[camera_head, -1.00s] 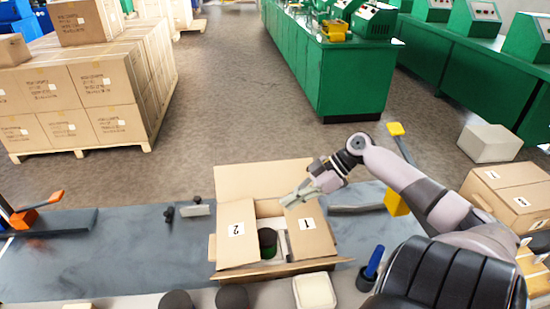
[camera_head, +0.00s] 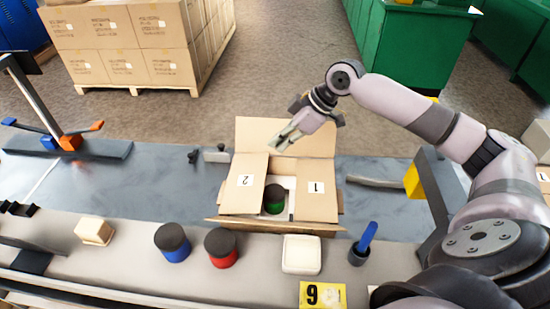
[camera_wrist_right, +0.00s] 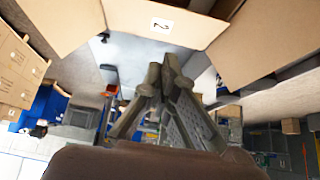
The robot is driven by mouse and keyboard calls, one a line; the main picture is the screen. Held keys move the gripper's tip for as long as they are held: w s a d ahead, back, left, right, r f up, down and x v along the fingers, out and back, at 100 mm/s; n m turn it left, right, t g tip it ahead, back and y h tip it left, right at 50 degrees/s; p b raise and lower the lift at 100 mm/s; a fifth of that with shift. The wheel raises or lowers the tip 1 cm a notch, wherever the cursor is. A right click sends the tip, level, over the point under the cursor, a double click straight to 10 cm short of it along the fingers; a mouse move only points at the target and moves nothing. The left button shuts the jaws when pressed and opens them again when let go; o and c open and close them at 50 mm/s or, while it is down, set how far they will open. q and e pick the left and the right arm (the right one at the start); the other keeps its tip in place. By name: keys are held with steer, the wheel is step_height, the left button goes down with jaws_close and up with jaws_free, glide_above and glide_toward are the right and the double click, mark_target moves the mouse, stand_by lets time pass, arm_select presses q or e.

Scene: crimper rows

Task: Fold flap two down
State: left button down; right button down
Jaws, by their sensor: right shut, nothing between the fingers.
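An open cardboard box (camera_head: 228,224) stands on the grey bench. Flap two (camera_head: 243,196), with a white label "2", is on its left side and leans inward over part of the opening. Flap one (camera_head: 316,205), labelled "1", covers part of the right side. A gap between them shows a dark-topped green canister (camera_head: 274,198) inside. My right gripper (camera_head: 277,146) is shut and empty above the far end of the gap, apart from flap two. In the right wrist view, the gripper fingers (camera_wrist_right: 165,75) are below the flap labelled "2" (camera_wrist_right: 190,24). My left gripper is not seen.
The box's far flap (camera_head: 285,132) stands up behind the gripper. Blue (camera_head: 173,243) and red (camera_head: 221,248) canisters, a white container (camera_head: 301,255) and a blue-handled tool (camera_head: 366,238) line the front. Bench left of the box is mostly clear.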

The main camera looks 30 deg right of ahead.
glide_above(261, 180)
step_height(261, 180, down, 7)
steer(key=shift+s+d+r, duration=0.1)
steer(key=shift+s, duration=0.05)
step_height(261, 180, down, 4)
steer(key=shift+r+p, duration=0.1)
steer(key=shift+p, duration=0.25)
steer(key=shift+d+f, duration=0.15)
steer(key=shift+f, duration=0.4)
steer(key=shift+s+d+f+y+b, duration=0.1)
steer(key=shift+s+f+y+b, duration=0.1)
steer(key=shift+f+b, duration=0.25)
steer(key=shift+s+d+f+y+b, duration=0.1)
steer(key=shift+f+y+b, duration=0.1)
steer(key=shift+f+b, duration=0.25)
steer(key=shift+d+f+t, duration=0.2)
steer(key=shift+f+t, duration=0.05)
steer(key=shift+t, duration=0.05)
steer(key=shift+r, duration=0.1)
